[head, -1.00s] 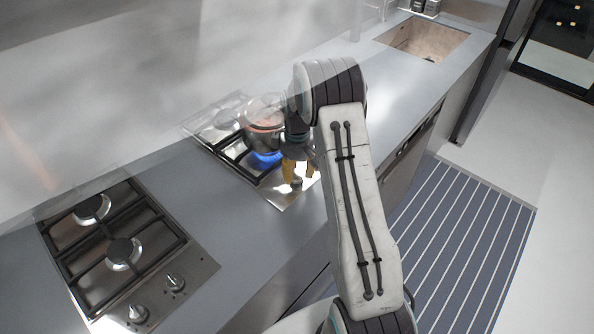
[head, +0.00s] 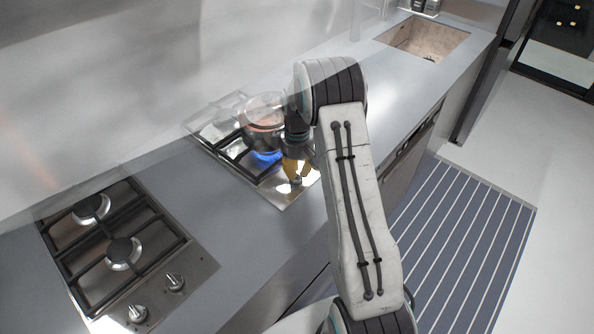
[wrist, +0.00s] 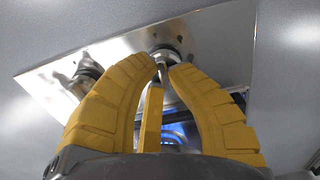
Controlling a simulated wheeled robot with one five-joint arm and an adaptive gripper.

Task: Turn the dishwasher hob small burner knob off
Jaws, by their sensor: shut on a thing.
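The hob on the right, with its steel plate (head: 279,196), has a lit blue flame (head: 267,156) under a glassy pot (head: 264,122). My gripper (head: 296,176) has yellow fingers and reaches down at the front of this hob. In the wrist view its fingertips (wrist: 166,66) are shut around a round metal knob (wrist: 167,55). A second knob (wrist: 86,73) stands to the left on the same plate, apart from the fingers. The flame also shows between the fingers in the wrist view (wrist: 172,138). The fingertips hide part of the held knob, so its marking cannot be read.
Another hob (head: 152,293) with two burners and two knobs is at the lower left, unlit. Grey counter (head: 215,215) lies clear between the hobs. A sink (head: 425,38) is at the far right. A striped runner (head: 465,240) lies on the floor.

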